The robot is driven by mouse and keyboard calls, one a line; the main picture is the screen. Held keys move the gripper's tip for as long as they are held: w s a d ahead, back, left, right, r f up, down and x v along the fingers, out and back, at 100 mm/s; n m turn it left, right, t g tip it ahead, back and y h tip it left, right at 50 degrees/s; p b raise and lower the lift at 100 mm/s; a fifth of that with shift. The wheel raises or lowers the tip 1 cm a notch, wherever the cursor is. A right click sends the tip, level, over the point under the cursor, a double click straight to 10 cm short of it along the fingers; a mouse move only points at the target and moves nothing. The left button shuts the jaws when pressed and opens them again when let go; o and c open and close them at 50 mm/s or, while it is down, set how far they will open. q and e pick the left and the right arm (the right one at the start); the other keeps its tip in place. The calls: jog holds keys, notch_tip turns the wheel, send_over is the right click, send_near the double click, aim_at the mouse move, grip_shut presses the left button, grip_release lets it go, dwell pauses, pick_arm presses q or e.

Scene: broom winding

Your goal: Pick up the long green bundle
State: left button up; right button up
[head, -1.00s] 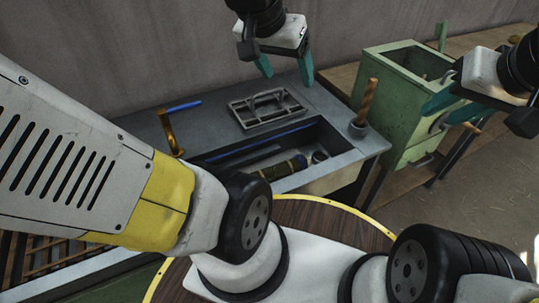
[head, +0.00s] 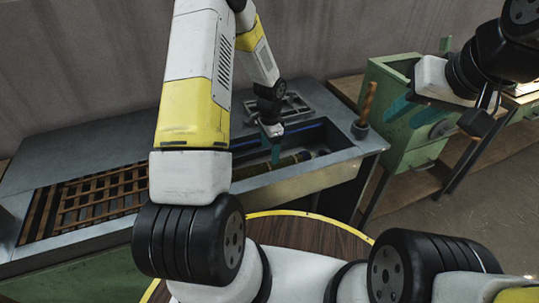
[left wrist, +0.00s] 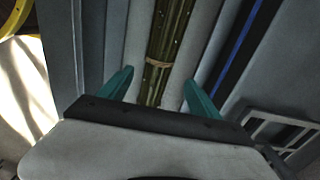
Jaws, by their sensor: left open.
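The long green bundle (head: 291,161) lies in the sunken trough of the grey bench. In the left wrist view, the bundle (left wrist: 172,30) is a sheaf of thin green stems with a tan tie around it, running between my fingers. My left gripper (head: 273,154) reaches down into the trough at the bundle. In the left wrist view, its two teal fingers (left wrist: 160,88) are apart, one on each side of the bundle, not closed on it. Much of the bundle is hidden by my left arm. My right gripper (head: 410,114) appears open and empty in front of the green box.
A blue rod (head: 309,127) runs along the trough's back, with a grey wire-handled rack (head: 292,104) behind it. The green box (head: 380,75) stands further right. A slatted grate (head: 100,196) is at left.

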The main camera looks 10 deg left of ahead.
aim_at(269, 164)
pick_arm(q)
jog(key=f, duration=0.9)
jog(key=shift+s+a+f, duration=0.2)
jog(key=shift+f, duration=0.15)
jog(key=c, duration=1.5)
jog(key=shift+r, duration=0.1)
notch_tip(269, 164, up, 11)
jog(key=shift+f, duration=0.2)
jog(key=s+r+n, duration=0.2)
jog(key=n, duration=0.1)
jog(key=s+r+n, duration=0.1)
jog(key=r+n, duration=0.1)
jog(key=n, duration=0.2)
jog(key=s+r+n, duration=0.2)
jog(key=n, duration=0.2)
jog(key=shift+s+d+r, duration=0.1)
jog(key=shift+s+r, duration=0.2)
jog(key=shift+r, duration=0.05)
